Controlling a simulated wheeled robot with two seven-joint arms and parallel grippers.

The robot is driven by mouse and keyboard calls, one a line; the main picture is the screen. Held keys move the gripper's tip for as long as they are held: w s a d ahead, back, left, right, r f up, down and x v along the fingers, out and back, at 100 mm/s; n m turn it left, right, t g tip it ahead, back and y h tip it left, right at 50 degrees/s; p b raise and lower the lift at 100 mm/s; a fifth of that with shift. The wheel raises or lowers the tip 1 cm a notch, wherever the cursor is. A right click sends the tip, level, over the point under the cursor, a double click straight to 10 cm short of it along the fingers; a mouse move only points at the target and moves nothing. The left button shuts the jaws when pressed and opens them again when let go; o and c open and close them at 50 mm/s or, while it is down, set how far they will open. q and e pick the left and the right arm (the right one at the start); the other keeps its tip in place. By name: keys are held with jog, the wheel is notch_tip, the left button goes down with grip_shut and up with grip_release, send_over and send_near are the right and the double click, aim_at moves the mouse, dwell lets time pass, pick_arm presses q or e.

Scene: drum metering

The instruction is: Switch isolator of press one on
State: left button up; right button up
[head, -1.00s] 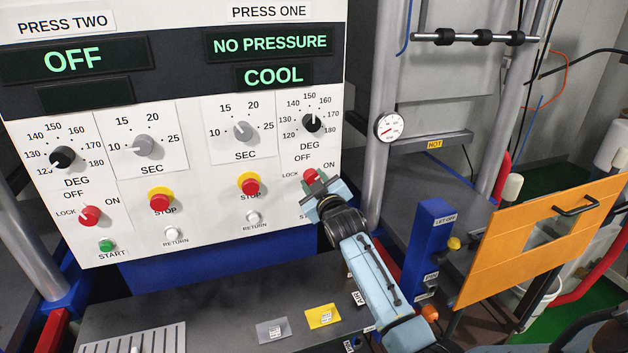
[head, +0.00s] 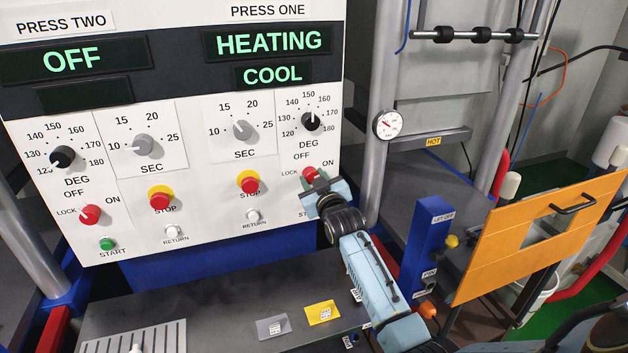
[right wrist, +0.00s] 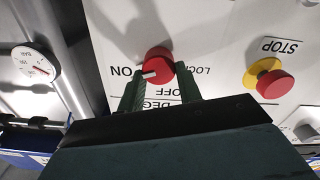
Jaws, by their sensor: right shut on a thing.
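The red isolator knob of press one (head: 309,174) is on the white panel, among the LOCK, OFF and ON labels. My right gripper (head: 318,186) is at it and partly hides it in the head view. In the right wrist view, the red knob (right wrist: 158,64) sits between the two fingers of my right gripper (right wrist: 160,80), which is shut on it. The knob's white mark points towards ON. The PRESS ONE display (head: 273,40) reads HEATING, and the one below (head: 273,75) reads COOL. My left gripper is not in view.
The red-on-yellow STOP button (head: 249,182) and white RETURN button (head: 253,216) are left of my gripper. The PRESS TWO display (head: 73,60) reads OFF. A round gauge (head: 388,124) and an orange guard (head: 537,238) stand to the right. Grey (head: 272,327) and yellow (head: 322,313) cards lie below.

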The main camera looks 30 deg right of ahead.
jog(key=o, duration=1)
jog(key=shift+s, duration=0.1)
jog(key=b+v, duration=0.1)
jog(key=v, duration=1.2)
jog(key=shift+s+a, duration=0.1)
